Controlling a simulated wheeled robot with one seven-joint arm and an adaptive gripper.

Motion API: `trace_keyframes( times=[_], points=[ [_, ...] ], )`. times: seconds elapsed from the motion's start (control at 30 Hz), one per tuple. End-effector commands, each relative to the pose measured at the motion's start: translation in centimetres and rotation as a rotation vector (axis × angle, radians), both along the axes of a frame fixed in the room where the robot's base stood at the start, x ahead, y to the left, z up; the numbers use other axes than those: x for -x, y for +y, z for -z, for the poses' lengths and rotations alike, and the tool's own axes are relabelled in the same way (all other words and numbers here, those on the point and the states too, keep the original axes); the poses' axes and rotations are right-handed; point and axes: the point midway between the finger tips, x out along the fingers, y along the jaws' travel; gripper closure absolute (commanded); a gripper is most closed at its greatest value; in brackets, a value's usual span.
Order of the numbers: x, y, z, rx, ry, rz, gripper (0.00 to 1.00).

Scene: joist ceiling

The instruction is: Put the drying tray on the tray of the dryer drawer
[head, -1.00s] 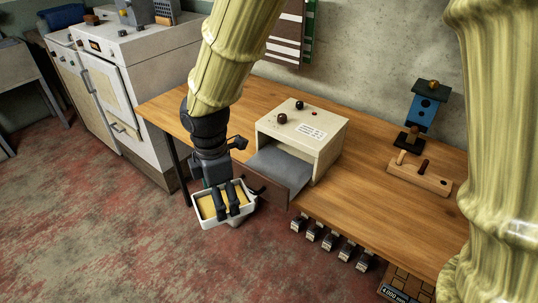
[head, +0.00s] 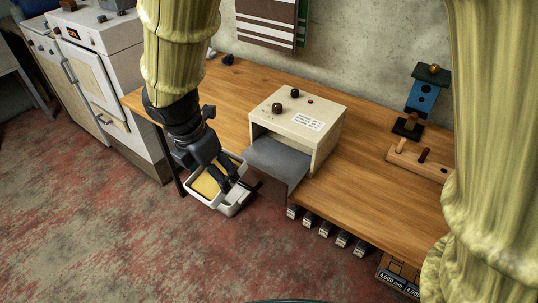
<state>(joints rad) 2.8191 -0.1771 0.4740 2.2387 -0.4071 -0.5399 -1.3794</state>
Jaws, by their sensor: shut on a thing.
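The drying tray (head: 232,209) is a white tray with a yellow layer inside. My gripper (head: 226,183) is shut on the drying tray and holds it tilted in the air, off the table's front edge. The fingers cover part of the yellow layer. The dryer is a cream box (head: 309,116) with two dark knobs on top and a white label. Its drawer is out at the front, with a grey tray (head: 280,156) bare on top. The drying tray is left of and lower in the picture than the drawer; I cannot tell the gap between them.
The wooden table (head: 360,205) bears the dryer. A white stove (head: 100,80) is at the left. Several small grey items (head: 325,230) hang along the table's front edge.

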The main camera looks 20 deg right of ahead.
Motion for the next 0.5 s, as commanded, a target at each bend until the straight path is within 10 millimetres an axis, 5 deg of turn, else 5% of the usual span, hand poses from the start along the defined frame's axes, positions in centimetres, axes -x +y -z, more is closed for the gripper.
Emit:
trace_keyframes(
  times=[0.33, 0.5],
  points=[
    [-0.9, -1.2, 0.6, 0.076, -0.058, -0.001, 0.5],
    [-2.7, -3.4, 0.5, 0.069, -0.055, 0.004, 0.5]
  ],
)
